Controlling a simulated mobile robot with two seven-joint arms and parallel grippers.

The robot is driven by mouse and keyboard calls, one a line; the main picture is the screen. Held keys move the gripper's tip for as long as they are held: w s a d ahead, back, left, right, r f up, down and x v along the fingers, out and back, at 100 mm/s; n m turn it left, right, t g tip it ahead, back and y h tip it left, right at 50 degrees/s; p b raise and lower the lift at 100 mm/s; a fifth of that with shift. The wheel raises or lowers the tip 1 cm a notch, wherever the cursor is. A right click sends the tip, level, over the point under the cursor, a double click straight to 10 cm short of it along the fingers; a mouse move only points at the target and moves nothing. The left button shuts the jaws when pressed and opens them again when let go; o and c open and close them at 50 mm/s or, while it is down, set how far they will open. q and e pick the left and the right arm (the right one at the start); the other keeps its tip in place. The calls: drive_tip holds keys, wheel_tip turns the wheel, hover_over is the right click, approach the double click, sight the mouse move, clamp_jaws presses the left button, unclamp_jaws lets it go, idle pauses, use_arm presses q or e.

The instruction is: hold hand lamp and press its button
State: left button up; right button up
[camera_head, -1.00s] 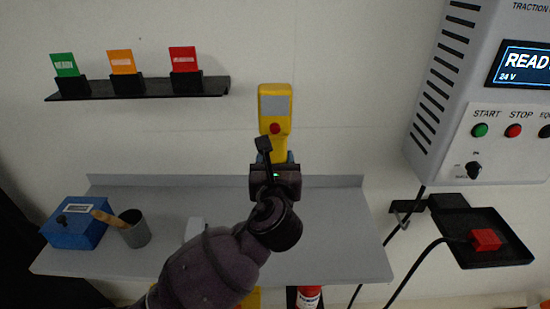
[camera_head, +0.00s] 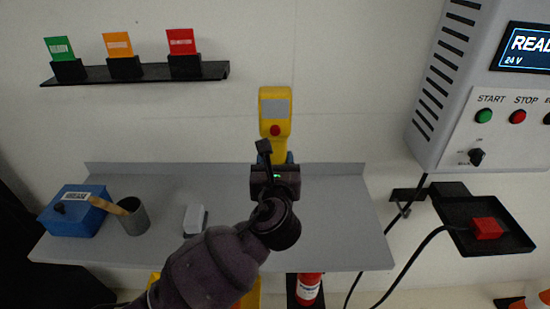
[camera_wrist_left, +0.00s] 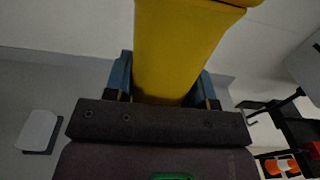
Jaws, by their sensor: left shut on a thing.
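The yellow hand lamp (camera_head: 275,112) stands upright above the grey shelf in the head view, with a grey panel on its upper part and a red button (camera_head: 275,130) below that. My left gripper (camera_head: 275,158) is shut on the lamp's lower part. In the left wrist view the yellow lamp body (camera_wrist_left: 180,45) rises between the blue fingers of my left gripper (camera_wrist_left: 160,88). The lamp's lowest part is hidden behind the gripper. My right gripper is not in view.
A grey shelf (camera_head: 330,230) holds a blue box (camera_head: 75,215), a grey cup (camera_head: 133,218) with a wooden-handled tool and a white block (camera_head: 195,220). A control cabinet (camera_head: 440,110) and a black tray (camera_head: 470,245) with a red plug (camera_head: 488,229) are at right. Coloured cards stand on a black ledge (camera_head: 140,79).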

use_arm(q)
drive_tip(key=shift+f+b, duration=1.4)
drive_tip(key=shift+f, duration=2.35)
drive_tip(key=shift+f+b, duration=1.2)
drive_tip(key=shift+f, duration=1.8)
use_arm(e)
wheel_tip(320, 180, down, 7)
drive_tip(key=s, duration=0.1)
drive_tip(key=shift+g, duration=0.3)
use_arm(q)
drive_tip(key=shift+f, duration=0.1)
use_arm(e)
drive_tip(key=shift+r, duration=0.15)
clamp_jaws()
use_arm(q)
drive_tip(key=shift+f, duration=0.1)
